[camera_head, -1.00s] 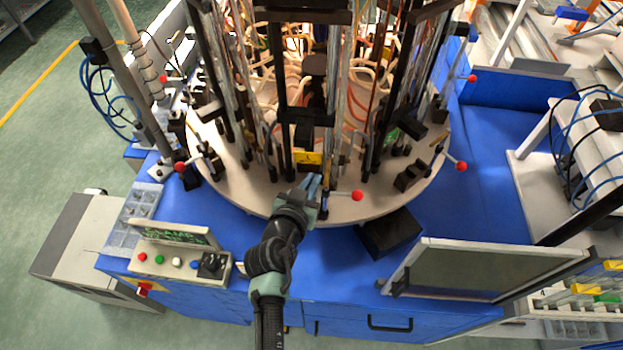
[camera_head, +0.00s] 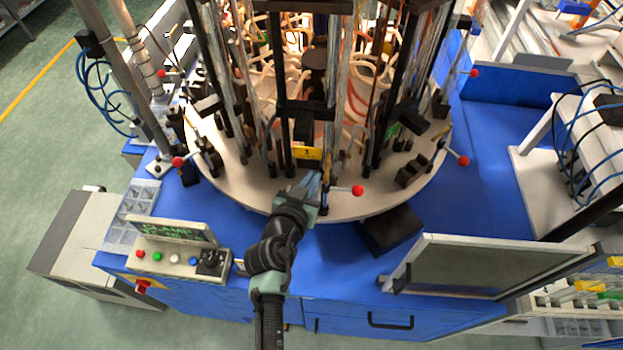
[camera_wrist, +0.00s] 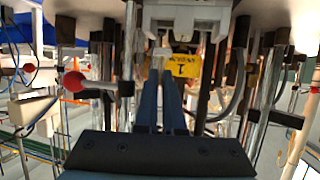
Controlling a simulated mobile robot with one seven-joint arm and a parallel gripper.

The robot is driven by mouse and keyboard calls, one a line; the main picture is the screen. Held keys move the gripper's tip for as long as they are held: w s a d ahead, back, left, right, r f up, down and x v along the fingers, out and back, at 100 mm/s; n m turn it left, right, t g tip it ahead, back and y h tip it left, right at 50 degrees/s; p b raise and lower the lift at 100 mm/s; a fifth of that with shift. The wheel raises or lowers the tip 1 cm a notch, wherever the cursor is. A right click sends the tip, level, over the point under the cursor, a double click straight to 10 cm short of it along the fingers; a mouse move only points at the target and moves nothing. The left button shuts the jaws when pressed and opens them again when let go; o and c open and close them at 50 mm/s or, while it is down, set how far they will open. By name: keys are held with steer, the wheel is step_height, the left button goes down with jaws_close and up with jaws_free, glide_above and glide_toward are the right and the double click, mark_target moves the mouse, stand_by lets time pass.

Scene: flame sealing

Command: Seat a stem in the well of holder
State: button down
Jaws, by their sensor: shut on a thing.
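My gripper (camera_head: 314,184) is at the front edge of the round turntable, just below the yellow label marked 1 (camera_head: 308,153). Its blue fingers are close together and also show in the wrist view (camera_wrist: 162,85). They are shut on a thin, clear piece that looks like the stem (camera_wrist: 157,60), largely hidden by the fingers and the glass behind. The holder at this station is among dark posts and clear tubes above the turntable; its well cannot be made out. I cannot tell whether the stem touches the holder. The label appears upside down in the wrist view (camera_wrist: 187,68).
Red-knobbed levers stick out around the turntable (camera_head: 245,190); one red knob (camera_head: 357,190) is close right of my gripper. A control box (camera_head: 180,258) with a display stands front left. A black block (camera_head: 388,232) and a framed panel (camera_head: 480,265) are front right.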

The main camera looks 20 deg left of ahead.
steer(key=shift+f+b, duration=1.35)
steer(key=shift+b, duration=0.3)
stand_by(1.3)
steer(key=c, duration=1.3)
jaws_free()
steer(key=shift+s+r, duration=0.1)
steer(key=shift+s, duration=0.1)
steer(key=shift+p+v, duration=0.55)
steer(key=shift+v, duration=1.3)
steer(key=shift+s+r, duration=0.1)
steer(key=shift+s, duration=0.1)
steer(key=o, duration=0.5)
